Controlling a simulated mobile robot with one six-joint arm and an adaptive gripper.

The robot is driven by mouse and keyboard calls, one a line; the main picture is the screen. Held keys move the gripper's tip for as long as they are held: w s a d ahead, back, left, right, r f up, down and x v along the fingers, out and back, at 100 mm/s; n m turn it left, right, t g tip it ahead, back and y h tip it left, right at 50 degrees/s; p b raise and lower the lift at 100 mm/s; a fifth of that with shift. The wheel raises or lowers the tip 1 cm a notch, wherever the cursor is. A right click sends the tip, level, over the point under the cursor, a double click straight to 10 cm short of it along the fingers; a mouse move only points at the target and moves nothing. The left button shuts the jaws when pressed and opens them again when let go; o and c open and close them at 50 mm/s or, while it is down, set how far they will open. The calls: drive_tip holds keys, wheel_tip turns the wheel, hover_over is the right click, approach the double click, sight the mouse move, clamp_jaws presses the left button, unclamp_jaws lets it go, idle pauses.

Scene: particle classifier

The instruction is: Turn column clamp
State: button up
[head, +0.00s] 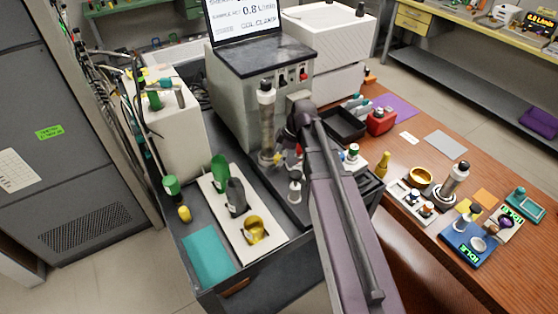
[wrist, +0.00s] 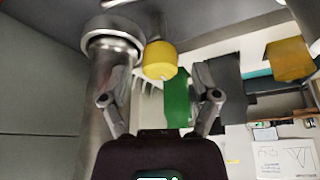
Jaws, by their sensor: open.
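The column (head: 267,125) is a grey upright cylinder with a white top beside the grey machine in the head view. A small yellow knob (head: 277,159), seemingly the column clamp, is low on its right side. In the wrist view the yellow knob (wrist: 160,60) hangs just beyond my fingertips, roughly midway between them. The metal column (wrist: 112,80) runs along the left there, close to the left finger. My gripper (wrist: 160,88) is open and empty. In the head view my gripper (head: 290,158) is small and partly hidden by my arm.
The grey machine (head: 262,75) with a screen stands behind the column. A white tray (head: 222,205) with green, dark and yellow items lies front left, near a teal mat (head: 207,257). A wooden table (head: 440,255) with several small devices is at right.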

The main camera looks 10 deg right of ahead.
drive_tip(key=shift+a+f, duration=0.15)
drive_tip(key=shift+f, duration=0.15)
clamp_jaws()
idle(0.3)
drive_tip(key=shift+s+m, duration=0.1)
drive_tip(key=shift+m, duration=0.4)
drive_tip(key=m+t, duration=0.1)
drive_tip(key=m, duration=0.1)
drive_tip(key=m+t, duration=0.1)
drive_tip(key=m, duration=0.1)
drive_tip(key=shift+s+m+h, duration=0.1)
drive_tip(key=shift+m+h, duration=0.2)
drive_tip(key=shift+h, duration=0.1)
drive_tip(key=m+t+h, duration=0.1)
drive_tip(key=m, duration=0.3)
drive_tip(key=shift+m, duration=0.4)
